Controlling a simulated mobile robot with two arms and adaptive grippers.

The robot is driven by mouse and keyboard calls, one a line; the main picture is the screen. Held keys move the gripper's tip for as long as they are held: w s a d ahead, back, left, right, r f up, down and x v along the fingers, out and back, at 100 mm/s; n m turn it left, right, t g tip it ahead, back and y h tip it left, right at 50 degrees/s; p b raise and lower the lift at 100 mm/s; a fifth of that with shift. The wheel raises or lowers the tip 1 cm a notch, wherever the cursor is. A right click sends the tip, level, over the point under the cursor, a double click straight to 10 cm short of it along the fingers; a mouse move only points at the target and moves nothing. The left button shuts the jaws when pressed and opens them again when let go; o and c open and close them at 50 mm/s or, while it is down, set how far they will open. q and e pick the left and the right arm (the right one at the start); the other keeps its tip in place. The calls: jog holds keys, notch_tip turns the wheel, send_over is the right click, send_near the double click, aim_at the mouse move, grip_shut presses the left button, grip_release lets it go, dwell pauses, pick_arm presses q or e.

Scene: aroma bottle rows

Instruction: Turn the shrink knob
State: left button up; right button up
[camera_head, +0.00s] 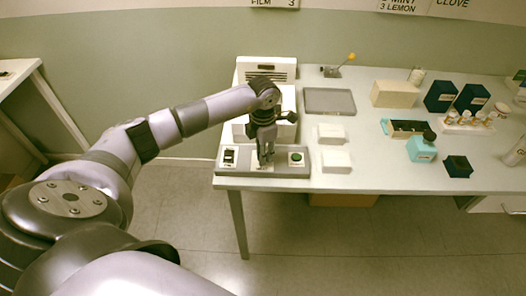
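A grey control panel (222,183) lies along the front left edge of the table. It carries a white plate with a black switch (229,156) on the left and a green button (296,157) on the right. A middle white plate (262,168) shows only partly. My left gripper (266,157) points down over this middle plate, and its fingertips are at or just above it. No knob is clearly visible; the gripper covers the middle of the plate. The finger gap is too small to read. My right gripper is not in view.
A white machine (267,70) stands behind the gripper. The table's front centre has some free room.

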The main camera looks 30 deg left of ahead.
pick_arm(q)
grip_shut()
jog(key=shift+n, duration=0.3)
jog(key=n+b, duration=0.1)
jog(key=n, duration=0.3)
jog(key=shift+a+b, duration=0.1)
jog(key=shift+b, duration=0.3)
jog(key=shift+n+b, duration=0.5)
jog(key=shift+n, duration=2.1)
jog(key=o, duration=0.6)
grip_release()
